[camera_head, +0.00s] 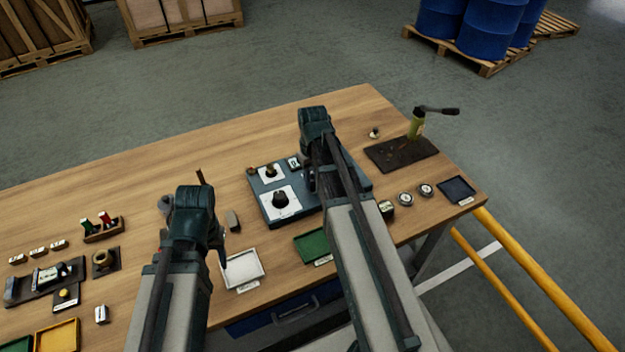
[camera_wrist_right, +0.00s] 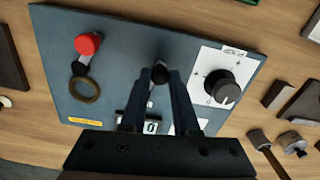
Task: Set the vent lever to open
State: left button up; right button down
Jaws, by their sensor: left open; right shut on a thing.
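A blue-grey control panel (camera_head: 262,205) lies on the wooden table; it also fills much of the right wrist view (camera_wrist_right: 120,50). My right gripper (camera_wrist_right: 160,80) is shut on a small lever with a dark round knob (camera_wrist_right: 160,72) in the middle of the panel. The lever's lower part and its markings are hidden by the fingers. In the head view my right gripper (camera_head: 312,178) is over the panel's right part, mostly hidden by its arm. My left gripper (camera_head: 220,245) is open and empty, near the white tray (camera_head: 243,270), left of the panel.
A green tray (camera_head: 310,245) lies in front. A dark board (camera_head: 400,152) with a green pump-like part (camera_head: 417,123) stands right.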

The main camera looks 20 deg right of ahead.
aim_at(313, 184)
jog(key=c, duration=0.7)
grip_release()
jog(key=shift+o, duration=0.2)
jog(key=shift+r, duration=0.1)
pick_arm(q)
notch_tip(313, 184, up, 14)
jog(key=p, duration=1.4)
pick_arm(e)
notch_tip(313, 184, up, 14)
pick_arm(q)
jog(key=shift+f, duration=0.15)
pick_arm(e)
jog(key=shift+f, duration=0.25)
pick_arm(q)
notch_tip(313, 184, down, 9)
jog(key=b, duration=0.9)
pick_arm(e)
jog(key=s+a+f, duration=0.3)
jog(key=s+a, duration=0.1)
jog(key=a, duration=0.2)
jog(key=s+a+f+n, duration=0.1)
jog(key=s+a+f, duration=0.1)
jog(key=s+a, duration=0.3)
jog(key=s+a+f+n+h, duration=0.1)
jog(key=s+a+f, duration=0.2)
jog(key=a, duration=0.6)
jog(key=shift+s+a+f, duration=0.2)
jog(key=shift+s+f, duration=0.1)
jog(key=shift+s, duration=0.8)
